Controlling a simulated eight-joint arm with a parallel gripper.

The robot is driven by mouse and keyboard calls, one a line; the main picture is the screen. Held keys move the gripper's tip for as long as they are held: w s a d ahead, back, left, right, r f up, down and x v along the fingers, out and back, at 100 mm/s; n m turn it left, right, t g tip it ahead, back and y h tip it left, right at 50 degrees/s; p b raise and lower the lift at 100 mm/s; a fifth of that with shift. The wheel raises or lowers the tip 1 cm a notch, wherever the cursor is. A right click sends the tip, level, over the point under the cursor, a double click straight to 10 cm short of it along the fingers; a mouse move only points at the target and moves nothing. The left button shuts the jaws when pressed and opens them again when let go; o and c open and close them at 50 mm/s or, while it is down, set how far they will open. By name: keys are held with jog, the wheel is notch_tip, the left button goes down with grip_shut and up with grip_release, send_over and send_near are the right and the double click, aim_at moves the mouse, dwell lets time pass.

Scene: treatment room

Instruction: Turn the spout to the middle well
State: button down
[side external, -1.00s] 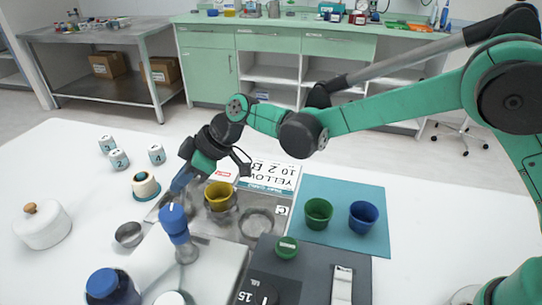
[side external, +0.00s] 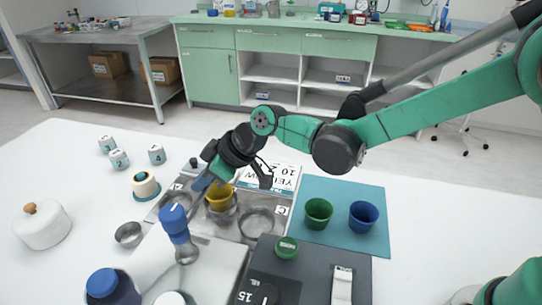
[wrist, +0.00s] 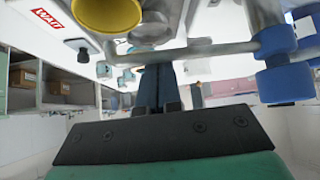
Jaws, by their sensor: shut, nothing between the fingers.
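The faucet has a blue handle (side external: 174,220) and a metal base; in the wrist view its blue parts (wrist: 285,82) are at right. Its metal spout (wrist: 205,50) runs left across the wrist view, past my fingertips. In the side view I cannot make out the spout clearly. A yellow cup (side external: 219,197) stands at the middle well of the metal tray (side external: 228,228); it also shows at the top of the wrist view (wrist: 108,12). My gripper (side external: 202,184) is shut and empty, its blue fingers (wrist: 157,85) beside the spout, seemingly touching it.
An open well (side external: 257,222) marked C lies right of the yellow cup. Green (side external: 318,212) and blue (side external: 363,215) cups stand on a teal mat (side external: 345,190). A white jar (side external: 42,225) and numbered pots stand left.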

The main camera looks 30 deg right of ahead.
notch_tip(320, 180, up, 8)
jog(key=s+d, duration=0.2)
jog(key=s+d+f+m+t+h, duration=0.1)
jog(key=s+d+m+h, duration=0.2)
jog(key=d, duration=0.8)
jog(key=s+d+f+m+t+h, duration=0.1)
jog(key=s+d+m+h, duration=0.2)
jog(key=s+d+m, duration=0.4)
jog(key=s+d, duration=0.2)
jog(key=d, duration=0.2)
jog(key=shift+s+f+m+h, duration=0.15)
jog(key=shift+s+m+h, duration=0.15)
jog(key=shift+h, duration=0.1)
